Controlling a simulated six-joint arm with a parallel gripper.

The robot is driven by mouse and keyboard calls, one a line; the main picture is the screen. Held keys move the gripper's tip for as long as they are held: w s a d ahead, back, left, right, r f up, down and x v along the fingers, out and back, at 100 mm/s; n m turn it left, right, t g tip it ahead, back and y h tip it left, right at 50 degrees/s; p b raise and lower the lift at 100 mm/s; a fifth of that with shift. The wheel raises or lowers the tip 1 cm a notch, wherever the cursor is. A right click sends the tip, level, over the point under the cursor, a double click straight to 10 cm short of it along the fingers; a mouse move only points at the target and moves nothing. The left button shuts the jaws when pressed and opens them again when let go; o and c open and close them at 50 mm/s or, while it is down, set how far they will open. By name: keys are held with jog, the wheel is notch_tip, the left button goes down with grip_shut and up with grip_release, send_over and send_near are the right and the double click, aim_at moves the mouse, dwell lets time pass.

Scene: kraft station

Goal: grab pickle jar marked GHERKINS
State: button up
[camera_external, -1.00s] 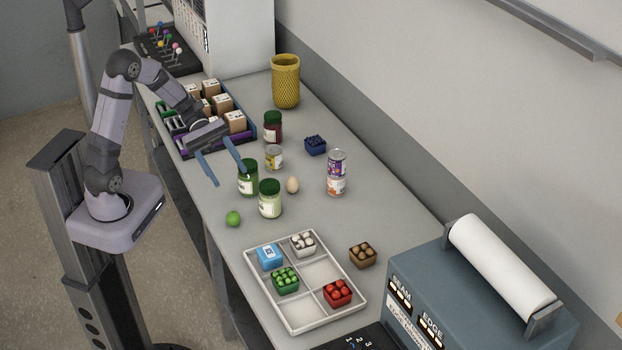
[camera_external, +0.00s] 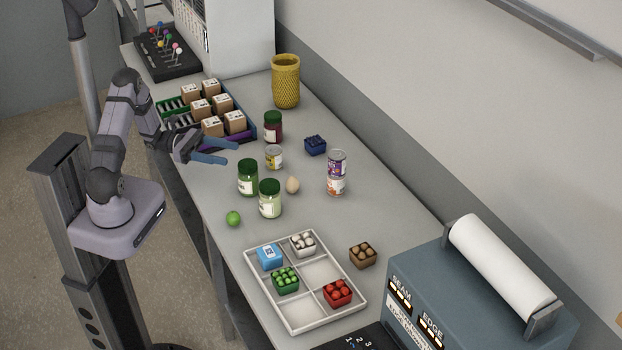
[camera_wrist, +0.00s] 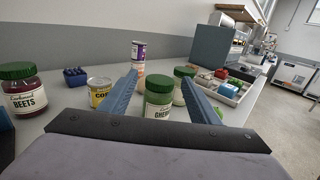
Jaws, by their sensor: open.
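The jar marked GHERKINS (camera_wrist: 158,112) has a green lid and pale label and stands upright in the wrist view, its label partly cut off by my gripper body. It appears to be the green-lidded jar (camera_external: 248,178) nearer my arm in the external view. My gripper (camera_external: 231,153) is open and empty, roughly level, just short of the gherkins jar. In the wrist view the jar appears between my two blue fingers (camera_wrist: 160,78).
A BEETS jar (camera_wrist: 22,95), a corn can (camera_wrist: 99,92), an egg (camera_external: 292,185), a green ball (camera_external: 233,218) and stacked cans (camera_external: 336,172) stand nearby. A divided tray (camera_external: 318,321) lies toward the front. A bin of boxes (camera_external: 253,131) is behind my gripper.

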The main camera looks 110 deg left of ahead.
aim_at(256, 166)
jog(key=w+p, duration=0.1)
jog(key=w, duration=0.1)
jog(key=w+f+p, duration=0.1)
jog(key=w, duration=0.1)
jog(key=w+f+p, duration=0.1)
jog(key=w, duration=0.1)
jog(key=shift+w, duration=0.1)
jog(key=shift+w+f, duration=0.1)
jog(key=shift+w, duration=0.25)
jog(key=shift+w+d+p, duration=0.1)
jog(key=shift+w+p, duration=0.25)
jog(key=w+p, duration=0.2)
jog(key=w, duration=0.1)
jog(key=shift+w+d, duration=0.1)
jog(key=shift+w, duration=0.3)
jog(key=shift+w+f, duration=0.15)
jog(key=shift+w, duration=0.2)
jog(key=c, duration=1.2)
jog(key=shift+r, duration=0.2)
notch_tip(256, 166, up, 10)
jog(key=b, duration=0.2)
jog(key=shift+f, duration=0.15)
